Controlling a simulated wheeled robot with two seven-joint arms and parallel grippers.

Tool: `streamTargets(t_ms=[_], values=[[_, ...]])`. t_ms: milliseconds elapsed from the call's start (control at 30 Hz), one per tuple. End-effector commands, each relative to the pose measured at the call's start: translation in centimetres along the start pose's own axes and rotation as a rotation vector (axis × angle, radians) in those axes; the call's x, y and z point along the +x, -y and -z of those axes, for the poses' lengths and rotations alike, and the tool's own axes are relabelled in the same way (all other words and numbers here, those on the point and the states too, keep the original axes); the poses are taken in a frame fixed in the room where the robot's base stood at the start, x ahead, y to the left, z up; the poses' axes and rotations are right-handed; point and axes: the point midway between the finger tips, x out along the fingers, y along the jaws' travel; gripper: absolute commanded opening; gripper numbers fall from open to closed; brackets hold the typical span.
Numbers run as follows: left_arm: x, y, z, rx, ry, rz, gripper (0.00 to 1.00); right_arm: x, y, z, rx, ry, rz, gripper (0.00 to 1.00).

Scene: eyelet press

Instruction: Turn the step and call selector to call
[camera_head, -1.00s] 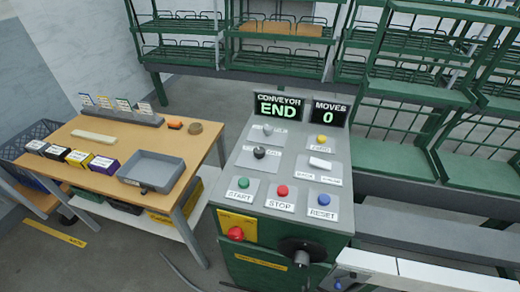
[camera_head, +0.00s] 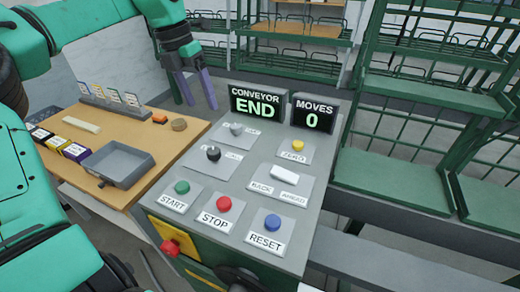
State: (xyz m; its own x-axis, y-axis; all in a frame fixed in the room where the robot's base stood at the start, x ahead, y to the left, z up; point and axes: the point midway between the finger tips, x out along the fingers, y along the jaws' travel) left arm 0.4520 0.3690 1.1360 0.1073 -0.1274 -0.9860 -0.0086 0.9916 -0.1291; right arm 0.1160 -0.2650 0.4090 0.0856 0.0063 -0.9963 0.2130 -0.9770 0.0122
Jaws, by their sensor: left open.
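The control panel (camera_head: 216,184) carries two rotary selectors near its upper left: a grey knob (camera_head: 236,129) and, just below it, a black knob (camera_head: 213,153). Their labels are too small to read surely, so I cannot tell which is the step and call selector or where it points. My left gripper (camera_head: 201,104) comes in from the upper left with two purple fingers pointing down. It is open and empty, up and left of both knobs and left of the display, touching nothing on the panel. My right gripper is not in view.
The display (camera_head: 256,104) reads CONVEYOR END, and the moves display (camera_head: 313,114) reads 0. Green START (camera_head: 182,187), red STOP (camera_head: 224,203) and blue RESET (camera_head: 273,222) buttons line the panel front. A white back/ahead rocker (camera_head: 285,175) sits right. The wooden table (camera_head: 130,185) holds a grey tray (camera_head: 118,163).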

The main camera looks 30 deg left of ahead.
Motion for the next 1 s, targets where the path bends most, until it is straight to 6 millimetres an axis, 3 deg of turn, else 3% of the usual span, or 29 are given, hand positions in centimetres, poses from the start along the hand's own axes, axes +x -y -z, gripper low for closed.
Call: streamTargets(t_ms=[100, 233, 500, 700, 833, 1000], values=[[-0.6, 1.6, 1.6, 0.074, -0.108, -0.123, 0.77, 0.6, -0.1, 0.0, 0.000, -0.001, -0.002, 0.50], [0.1, 1.7, 1.9, 0.081, -0.126, -0.137, 0.77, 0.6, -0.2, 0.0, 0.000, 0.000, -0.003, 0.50], [6.4, 0.9, 2.6, 0.081, -0.124, -0.130, 0.77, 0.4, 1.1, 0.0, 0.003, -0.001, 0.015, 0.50], [11.1, 0.2, 3.2, 0.080, -0.122, -0.130, 0.77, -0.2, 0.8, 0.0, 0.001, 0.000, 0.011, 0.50], [12.9, -0.1, 3.3, 0.080, -0.120, -0.132, 0.77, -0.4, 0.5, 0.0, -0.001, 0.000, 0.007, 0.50], [13.4, -0.1, 3.4, 0.079, -0.118, -0.132, 0.77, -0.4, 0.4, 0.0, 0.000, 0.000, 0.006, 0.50]])
